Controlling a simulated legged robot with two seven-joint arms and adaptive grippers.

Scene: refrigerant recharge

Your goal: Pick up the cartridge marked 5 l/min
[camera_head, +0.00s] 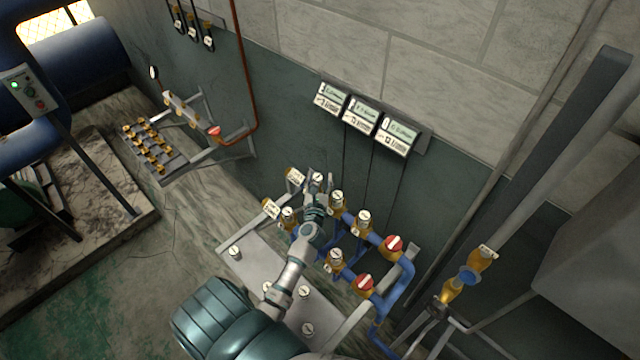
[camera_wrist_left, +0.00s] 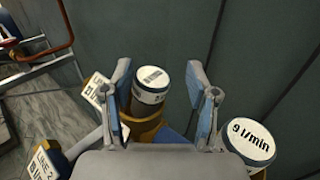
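My left gripper (camera_head: 317,185) is at the back row of the valve rack. In the left wrist view its two fingers (camera_wrist_left: 162,95) are spread apart. A grey cartridge with a white cap (camera_wrist_left: 152,85) stands between and beyond them in a brass holder; its marking is not readable. I cannot tell whether a finger touches it. A cartridge marked 9 l/min (camera_wrist_left: 252,140) stands right of the fingers. Other white-capped cartridges stand in the rack, one of them in the front row (camera_head: 335,256). No marking 5 l/min is legible. My right gripper is not in view.
Line tags (camera_head: 295,176) stand at the rack's left end. Red-capped valves (camera_head: 393,244) and blue pipes (camera_head: 403,285) are on its right. Several white-topped pieces lie on the grey plate (camera_head: 262,262). Three display boxes (camera_head: 361,115) hang on the wall behind, with thin cables hanging down.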

